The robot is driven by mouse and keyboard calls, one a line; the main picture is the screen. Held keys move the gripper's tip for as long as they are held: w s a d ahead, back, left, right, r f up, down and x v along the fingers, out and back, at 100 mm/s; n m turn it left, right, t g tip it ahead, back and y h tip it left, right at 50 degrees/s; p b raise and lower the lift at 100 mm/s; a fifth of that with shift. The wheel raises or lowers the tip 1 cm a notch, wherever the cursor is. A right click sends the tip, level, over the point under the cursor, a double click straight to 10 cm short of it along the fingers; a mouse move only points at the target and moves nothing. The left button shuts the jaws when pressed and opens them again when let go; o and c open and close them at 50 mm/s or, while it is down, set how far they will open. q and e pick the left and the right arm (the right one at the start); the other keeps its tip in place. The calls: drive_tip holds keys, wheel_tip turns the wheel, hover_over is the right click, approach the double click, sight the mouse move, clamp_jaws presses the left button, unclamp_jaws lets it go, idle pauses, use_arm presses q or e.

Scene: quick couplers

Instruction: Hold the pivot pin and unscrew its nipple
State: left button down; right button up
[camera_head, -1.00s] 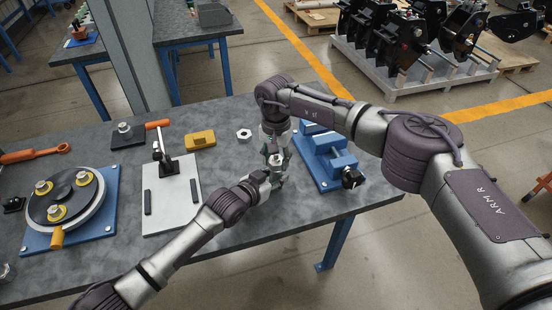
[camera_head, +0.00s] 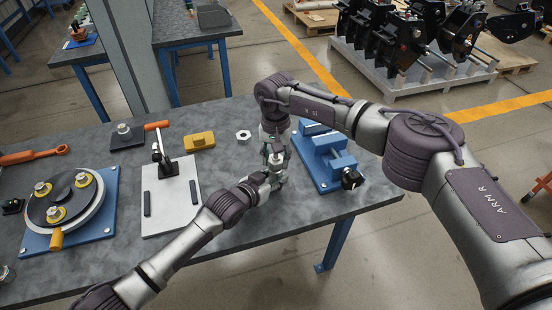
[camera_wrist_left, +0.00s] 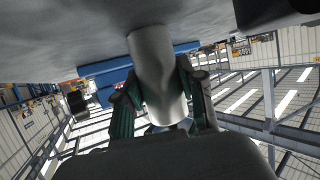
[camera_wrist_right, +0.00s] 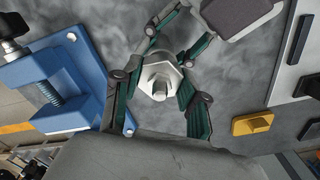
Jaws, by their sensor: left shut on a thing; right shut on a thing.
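The pivot pin (camera_wrist_left: 158,75) is a thick, smooth metal cylinder. It stands between the green-padded fingers of my left gripper (camera_wrist_left: 160,95), which is shut on it above the table. The nipple (camera_wrist_right: 158,80) is a pale metal hex with a small round tip at the pin's upper end. My right gripper (camera_wrist_right: 157,105) comes from above and is shut on it, a finger on each side. In the head view the left gripper (camera_head: 274,180) is just below the right gripper (camera_head: 274,150). The exact contact and the thread are hidden.
A blue vise (camera_head: 328,160) stands close on the right. The table's front edge is near.

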drive_tip(key=shift+r, duration=0.8)
drive_tip(key=shift+r, duration=2.05)
use_arm(q)
drive_tip(key=c, duration=0.6)
unclamp_jaws()
drive_tip(key=shift+a, duration=0.1)
